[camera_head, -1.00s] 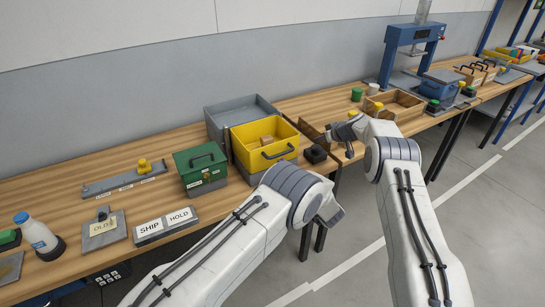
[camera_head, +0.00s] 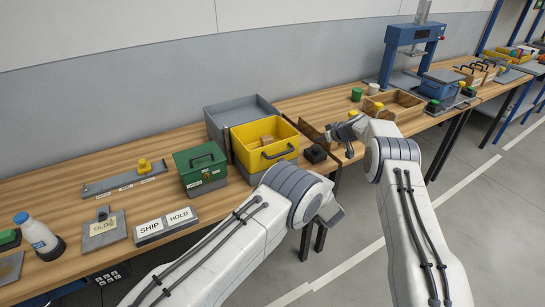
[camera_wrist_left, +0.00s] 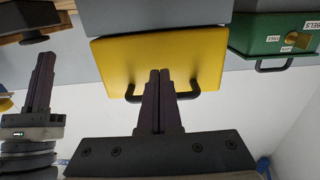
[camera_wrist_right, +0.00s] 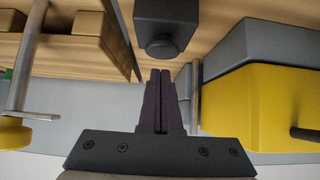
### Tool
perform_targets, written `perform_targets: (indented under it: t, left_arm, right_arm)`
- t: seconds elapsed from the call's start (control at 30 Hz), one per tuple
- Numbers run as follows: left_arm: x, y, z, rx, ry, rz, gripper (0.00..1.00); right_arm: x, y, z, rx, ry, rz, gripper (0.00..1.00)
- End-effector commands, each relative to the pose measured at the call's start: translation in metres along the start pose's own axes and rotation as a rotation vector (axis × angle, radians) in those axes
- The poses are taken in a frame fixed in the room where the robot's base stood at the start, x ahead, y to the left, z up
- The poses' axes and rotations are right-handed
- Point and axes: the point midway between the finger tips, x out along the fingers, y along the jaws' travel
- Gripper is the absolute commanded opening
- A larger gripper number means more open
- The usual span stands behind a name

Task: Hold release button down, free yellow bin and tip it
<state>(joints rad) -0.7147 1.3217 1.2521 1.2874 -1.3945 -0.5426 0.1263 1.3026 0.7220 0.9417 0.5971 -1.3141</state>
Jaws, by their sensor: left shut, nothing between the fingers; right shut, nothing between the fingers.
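The yellow bin (camera_head: 241,147) sits upright against the grey box (camera_head: 216,127), with a small brown block (camera_head: 267,139) inside. Its black handle (camera_wrist_left: 191,93) is on the near face. My left gripper (camera_wrist_left: 160,72) is shut and empty, its fingers in front of the handle in the left wrist view; I cannot tell if they touch. The black box (camera_head: 315,154) stands right of the bin. In the right wrist view its round black button (camera_wrist_right: 164,46) faces my right gripper (camera_wrist_right: 161,72), which is shut and empty with its tips close to it. Contact is unclear.
A green box (camera_head: 201,166) with a handle stands left of the bin. The SHIP and HOLD plates (camera_head: 165,225) lie further left. A wooden tray (camera_head: 397,104) and a blue press (camera_head: 414,36) stand to the right. Open floor lies in front of the bench.

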Motion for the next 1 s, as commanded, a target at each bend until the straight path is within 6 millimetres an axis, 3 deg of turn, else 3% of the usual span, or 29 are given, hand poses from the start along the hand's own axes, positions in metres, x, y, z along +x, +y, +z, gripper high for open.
perform_targets:
  t: [1.0]
  left_arm:
    - [0.0,0.0,-0.004,-0.001,0.0,0.0,0.0]
  right_arm:
    - [0.016,0.0,0.019,0.001,-0.002,-0.001,0.0]
